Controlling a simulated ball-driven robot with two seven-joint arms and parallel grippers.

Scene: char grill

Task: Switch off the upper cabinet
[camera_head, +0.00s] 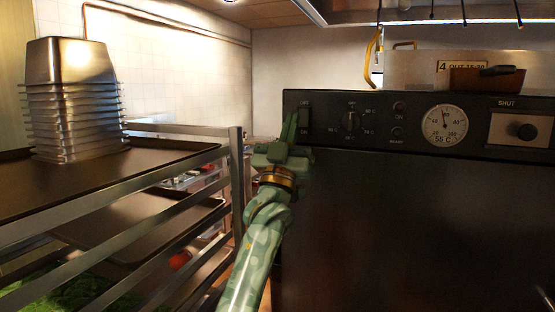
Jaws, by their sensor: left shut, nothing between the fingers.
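The upper cabinet (420,220) is a large black unit on the right with a control panel along its top. At the panel's left end is a small dark switch (306,112); its position is too dark to tell. My green left gripper (293,122) is shut and empty, fingers pointing up, at the panel's left edge just left of the switch. I cannot tell whether it touches the panel. My right gripper is not in view.
A metal rack (235,180) with trays stands close on the left, with stacked steel pans (75,95) on top. My left arm rises through the narrow gap between rack and cabinet. A pan (487,79) sits on the cabinet.

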